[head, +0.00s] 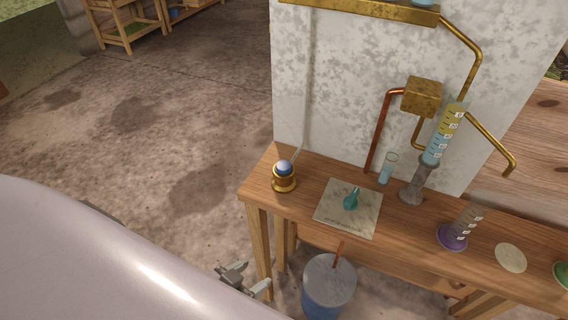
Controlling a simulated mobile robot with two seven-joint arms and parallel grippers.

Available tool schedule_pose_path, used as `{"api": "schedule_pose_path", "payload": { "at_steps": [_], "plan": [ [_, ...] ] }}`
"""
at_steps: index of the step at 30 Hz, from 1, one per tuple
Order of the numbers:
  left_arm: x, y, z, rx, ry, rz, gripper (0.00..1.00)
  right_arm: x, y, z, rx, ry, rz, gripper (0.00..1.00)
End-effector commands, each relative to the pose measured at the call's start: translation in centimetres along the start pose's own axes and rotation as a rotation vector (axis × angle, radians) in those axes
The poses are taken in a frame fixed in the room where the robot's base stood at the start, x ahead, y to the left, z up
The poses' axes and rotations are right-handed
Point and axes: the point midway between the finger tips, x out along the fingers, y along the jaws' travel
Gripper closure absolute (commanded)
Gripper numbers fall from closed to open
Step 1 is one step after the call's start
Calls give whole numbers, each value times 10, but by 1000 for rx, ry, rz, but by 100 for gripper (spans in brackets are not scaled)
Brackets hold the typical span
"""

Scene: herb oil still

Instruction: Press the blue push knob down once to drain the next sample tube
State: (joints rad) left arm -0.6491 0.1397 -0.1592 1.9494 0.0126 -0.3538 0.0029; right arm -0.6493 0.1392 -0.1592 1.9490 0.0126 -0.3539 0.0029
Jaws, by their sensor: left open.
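The blue push knob (284,167) is a rounded blue cap on a brass base (284,183) at the left end of the wooden bench. A small clear sample tube (387,168) stands near the wall, right of the knob. A tall graduated glass column (443,135) with yellowish liquid over blue stands on a grey stand (413,188). My left gripper (262,284) is open and empty, low in front of the bench and well below the knob, apart from it. My right gripper is not in view.
A pale mat (330,218) with a teal item (351,200) lies right of the knob. A purple-based cylinder (452,236) and a pale disc (511,257) are farther right. A blue bucket (327,295) stands on the floor. The bench's left edge (255,185) is near the knob.

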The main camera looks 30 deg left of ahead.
Motion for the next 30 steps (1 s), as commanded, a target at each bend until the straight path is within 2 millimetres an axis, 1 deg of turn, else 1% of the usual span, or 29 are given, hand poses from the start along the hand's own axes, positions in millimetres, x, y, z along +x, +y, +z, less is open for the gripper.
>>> {"api": "schedule_pose_path", "payload": {
  "at_steps": [1,2,3,5,30],
  "plan": [
    [0,0,0,0,0,0,57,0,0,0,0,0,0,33],
    [0,0,0,0,0,0,67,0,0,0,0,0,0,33],
    [0,0,0,0,0,0,80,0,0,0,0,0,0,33],
    [0,0,0,0,0,0,100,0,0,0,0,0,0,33],
    [0,0,0,0,0,0,100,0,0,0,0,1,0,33]
  ]
}}
